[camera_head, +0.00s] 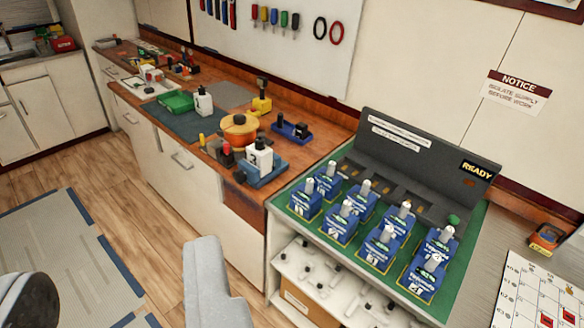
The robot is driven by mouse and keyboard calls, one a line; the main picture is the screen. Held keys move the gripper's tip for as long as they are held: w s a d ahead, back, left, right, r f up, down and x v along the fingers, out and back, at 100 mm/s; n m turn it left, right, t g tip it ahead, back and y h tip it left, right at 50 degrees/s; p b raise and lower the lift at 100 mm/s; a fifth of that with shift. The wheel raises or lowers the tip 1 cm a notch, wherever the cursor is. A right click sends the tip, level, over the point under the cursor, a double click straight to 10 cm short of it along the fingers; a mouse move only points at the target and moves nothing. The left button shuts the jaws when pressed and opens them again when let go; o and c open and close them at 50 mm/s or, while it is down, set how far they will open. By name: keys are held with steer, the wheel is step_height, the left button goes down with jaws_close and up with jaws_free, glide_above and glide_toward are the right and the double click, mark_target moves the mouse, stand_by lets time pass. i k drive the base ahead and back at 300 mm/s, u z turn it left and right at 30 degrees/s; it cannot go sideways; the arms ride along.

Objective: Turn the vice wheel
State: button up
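I cannot clearly make out a vice wheel. A blue device with a white block (260,163) stands at the near front corner of the wooden bench, beside an orange round pot-like thing (238,128). A smaller low blue tool with dark parts (291,131) lies behind it, near the wall. Either blue thing could be a vice, but they are too small to tell, and no wheel shows clearly on them. My gripper's fingertips do not show in this view, so I cannot see what it holds.
The wooden bench (222,92) carries a green tray (176,102), a yellow tool (262,104) and small items. Right of it, a green-topped stand (283,198) holds rows of blue breakers before a dark panel marked READY (428,155).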

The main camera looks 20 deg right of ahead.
mark_target(239, 176)
steer(key=z, duration=0.3)
steer(key=i, duration=1.55)
steer(key=u, duration=0.65)
